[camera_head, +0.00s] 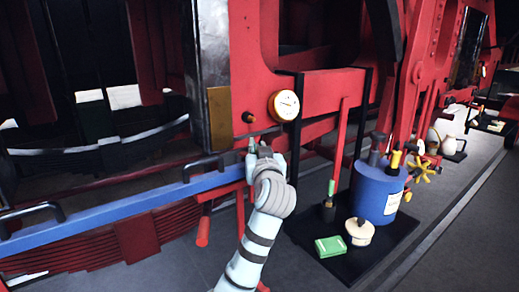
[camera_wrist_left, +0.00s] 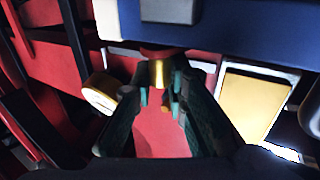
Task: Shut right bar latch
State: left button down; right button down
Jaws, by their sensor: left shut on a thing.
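The blue bar (camera_head: 130,203) with black handles runs across the front of the red frame, and its right end is by my left gripper (camera_head: 254,146). In the left wrist view the blue bar (camera_wrist_left: 225,30) crosses the top. A short brass-coloured latch handle (camera_wrist_left: 159,74) with a red part above it sits between my left gripper's fingers (camera_wrist_left: 162,88), which are shut on it. The rest of the latch is hidden by the gripper in the head view. My right gripper is not in view.
A round gauge (camera_head: 284,105) is close to the right of my gripper, and a brass plate (camera_head: 220,118) is up to the left. A blue drum (camera_head: 376,192), a green box (camera_head: 330,246) and a cream pot (camera_head: 359,232) stand on a black mat (camera_head: 385,255) at the right.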

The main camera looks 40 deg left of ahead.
pick_arm(q)
jog(key=shift+r, duration=0.1)
dwell(0.4)
jog(key=c, duration=1.8)
grip_release()
jog(key=shift+a, duration=0.1)
jog(key=shift+o, duration=1.2)
jog(key=shift+s+a, duration=0.1)
jog(key=shift+a, duration=0.1)
jog(key=shift+d, duration=0.3)
jog(key=v, duration=1.1)
jog(key=shift+s+d, duration=0.2)
jog(key=shift+s, duration=0.1)
